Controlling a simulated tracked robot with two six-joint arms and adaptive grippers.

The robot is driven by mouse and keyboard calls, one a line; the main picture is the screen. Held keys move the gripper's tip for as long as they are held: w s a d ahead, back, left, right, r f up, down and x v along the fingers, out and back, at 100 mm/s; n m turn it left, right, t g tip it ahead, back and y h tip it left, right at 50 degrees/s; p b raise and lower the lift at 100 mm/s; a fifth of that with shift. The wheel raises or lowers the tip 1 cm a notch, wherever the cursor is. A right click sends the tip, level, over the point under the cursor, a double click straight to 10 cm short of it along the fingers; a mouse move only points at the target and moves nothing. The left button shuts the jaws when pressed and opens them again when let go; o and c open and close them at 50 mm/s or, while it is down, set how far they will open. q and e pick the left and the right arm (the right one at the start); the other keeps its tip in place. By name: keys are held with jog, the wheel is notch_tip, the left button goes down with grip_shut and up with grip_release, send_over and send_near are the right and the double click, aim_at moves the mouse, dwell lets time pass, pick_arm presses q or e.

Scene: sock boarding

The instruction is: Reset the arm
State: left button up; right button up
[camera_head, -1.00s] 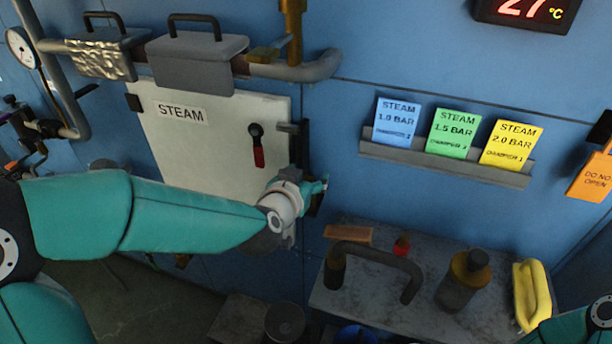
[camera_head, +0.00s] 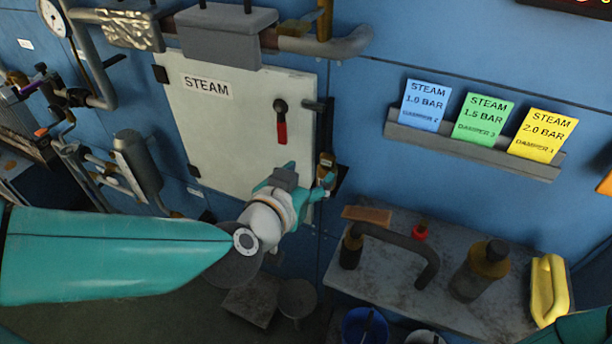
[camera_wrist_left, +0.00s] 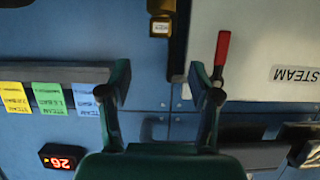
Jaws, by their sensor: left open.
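My left arm comes in from the left in the head view. Its gripper (camera_head: 328,184) is in front of the lower right edge of the white STEAM panel (camera_head: 240,130). In the left wrist view the two fingers of the left gripper (camera_wrist_left: 160,72) stand wide apart with nothing between them. Blue wall shows beyond them. The red-handled lever (camera_head: 281,125) on the panel hangs down in the head view. It shows right of the fingers in the left wrist view (camera_wrist_left: 221,50). A bit of my right arm shows at the bottom right of the head view; its gripper is out of view.
A grey shelf (camera_head: 400,270) holds a curved pipe (camera_head: 405,245), a dark bottle (camera_head: 480,270) and a yellow item (camera_head: 549,288). Blue, green and yellow cards stand in a wall rack (camera_head: 470,150). Pipes run along the top left. A blue bucket (camera_head: 364,328) is below the shelf.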

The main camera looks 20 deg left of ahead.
pick_arm(q)
jog(key=shift+s, duration=0.15)
dwell(0.3)
jog(key=a+f+g+y, duration=0.1)
jog(key=a+f+g, duration=0.15)
jog(key=f, duration=0.95)
jog(key=a+f+g, duration=0.1)
jog(key=f+g, duration=0.3)
jog(key=f, duration=0.9)
jog(key=s+d+f+n+g+h, duration=0.1)
jog(key=s+d+f+g+h, duration=0.1)
jog(key=s+f, duration=0.5)
jog(key=s+d+f+n+g+h+p, duration=0.1)
jog(key=s+d+f+g+h, duration=0.1)
jog(key=s+d+f+g, duration=0.3)
jog(key=s+d+f, duration=0.1)
jog(key=s+f, duration=0.2)
jog(key=f, duration=0.1)
jog(key=shift+h, duration=0.4)
jog(key=shift+s, duration=0.1)
